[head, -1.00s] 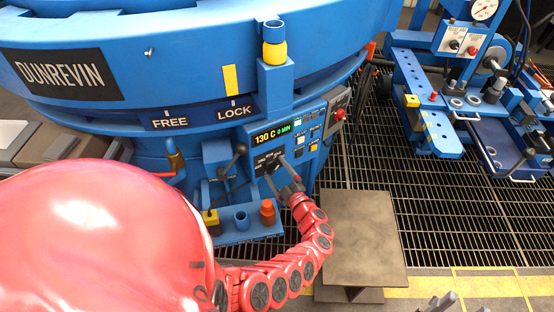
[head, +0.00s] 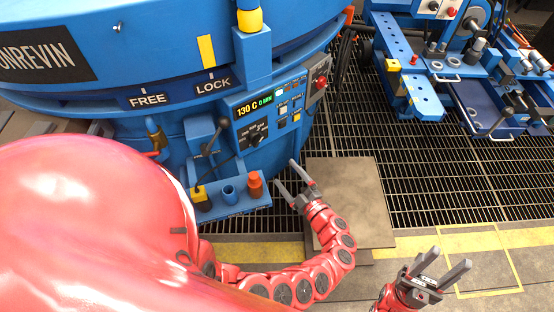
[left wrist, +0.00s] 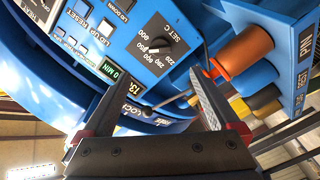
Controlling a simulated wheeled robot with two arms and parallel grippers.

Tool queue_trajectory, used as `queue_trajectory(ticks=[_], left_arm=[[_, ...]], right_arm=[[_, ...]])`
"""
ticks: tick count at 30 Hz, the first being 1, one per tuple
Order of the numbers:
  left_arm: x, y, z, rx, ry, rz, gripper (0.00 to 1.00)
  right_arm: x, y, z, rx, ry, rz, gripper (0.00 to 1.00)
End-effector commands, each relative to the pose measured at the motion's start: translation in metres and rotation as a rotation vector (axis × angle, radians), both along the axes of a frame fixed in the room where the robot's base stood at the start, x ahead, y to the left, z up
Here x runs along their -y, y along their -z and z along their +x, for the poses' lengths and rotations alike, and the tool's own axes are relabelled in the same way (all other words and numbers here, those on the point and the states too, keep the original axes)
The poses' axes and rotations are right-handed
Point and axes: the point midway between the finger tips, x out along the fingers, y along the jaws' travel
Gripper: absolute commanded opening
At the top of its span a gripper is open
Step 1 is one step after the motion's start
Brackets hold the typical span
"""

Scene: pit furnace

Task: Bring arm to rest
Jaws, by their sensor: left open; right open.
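My left gripper (head: 294,178) is open and empty in the head view, to the right of the furnace's lower shelf and above the brown plate. Its two fingers also show in the left wrist view (left wrist: 160,100), apart, with the furnace control panel beyond them. My right gripper (head: 440,270) is open and empty at the lower right of the head view, above the floor.
The blue furnace (head: 150,75) fills the upper left. Its shelf (head: 228,208) holds an orange-red knob (head: 255,184) and a lever. The brown plate (head: 355,205) lies on the floor grating. A blue machine bench (head: 480,95) stands at upper right. The grating between is clear.

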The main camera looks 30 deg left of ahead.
Motion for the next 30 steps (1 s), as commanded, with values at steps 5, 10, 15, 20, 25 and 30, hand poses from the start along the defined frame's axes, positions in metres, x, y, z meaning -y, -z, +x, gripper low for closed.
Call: queue_trajectory(ticks=[5,10,15,20,25,30], left_arm=[[0.016,0.0,-0.007,0.001,-0.001,0.0,0.95],[0.018,-0.001,-0.008,0.002,-0.002,0.0,0.95],[0.017,-0.001,-0.008,0.002,-0.002,0.0,0.95],[0.017,-0.001,-0.008,0.002,-0.002,0.0,0.95],[0.013,-0.003,-0.011,0.008,-0.006,0.021,0.95],[-0.029,-0.041,-0.043,0.086,-0.028,0.265,0.95]], right_arm=[[0.0,0.002,0.0,0.0,0.0,0.0,0.5],[0.0,0.002,0.0,0.0,0.0,0.0,0.5],[0.0,0.002,0.0,0.0,0.0,0.0,0.5],[0.0,0.002,0.0,0.0,0.0,0.0,0.5],[0.0,0.002,0.0,0.0,0.0,0.0,0.5],[0.0,0.002,0.0,0.0,0.0,0.0,0.5]])
